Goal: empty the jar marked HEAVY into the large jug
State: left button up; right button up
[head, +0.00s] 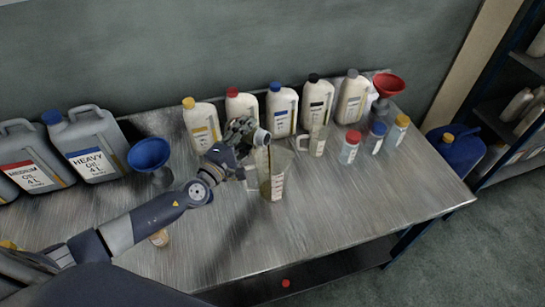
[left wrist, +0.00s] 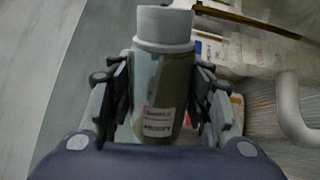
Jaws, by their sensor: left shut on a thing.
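My left gripper (head: 246,136) is shut around the middle of a jar (head: 261,137). In the left wrist view the jar (left wrist: 160,85) is clear with a white neck and dark oil inside; its label is too blurred to read surely. The jar is tipped, its mouth above the large jug (head: 278,172), a clear jug with a printed scale. A thin dark stream runs from the mouth down into the jug, and also shows in the left wrist view (left wrist: 245,18). Dark oil shows inside the jug; its level is hard to tell. My right gripper is not in view.
A smaller clear jug (head: 317,142) and jars with red (head: 349,149), blue (head: 375,139) and yellow (head: 397,134) lids stand to the right. Several capped bottles line the back. A blue funnel (head: 150,154) stands left. The front right of the table (head: 340,210) is clear.

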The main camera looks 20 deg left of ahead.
pick_arm(q)
jog(key=shift+d+f+m+p, duration=0.15)
jog(key=shift+m+p, duration=0.15)
jog(key=shift+m, duration=0.5)
dwell(0.4)
jog(key=shift+d+r+m+p, duration=0.15)
jog(key=shift+r+m+p, duration=0.35)
jog(key=shift+m+p, duration=0.5)
jog(key=shift+s+d+f+m+p, duration=0.1)
jog(key=shift+d+f+m+p, duration=0.2)
jog(key=shift+m+p, duration=0.35)
jog(key=shift+c, duration=0.2)
dwell(0.9)
jog(key=shift+d+r+m+p, duration=0.25)
jog(key=shift+r+m+p, duration=0.15)
jog(key=shift+m+p, duration=0.6)
dwell(0.4)
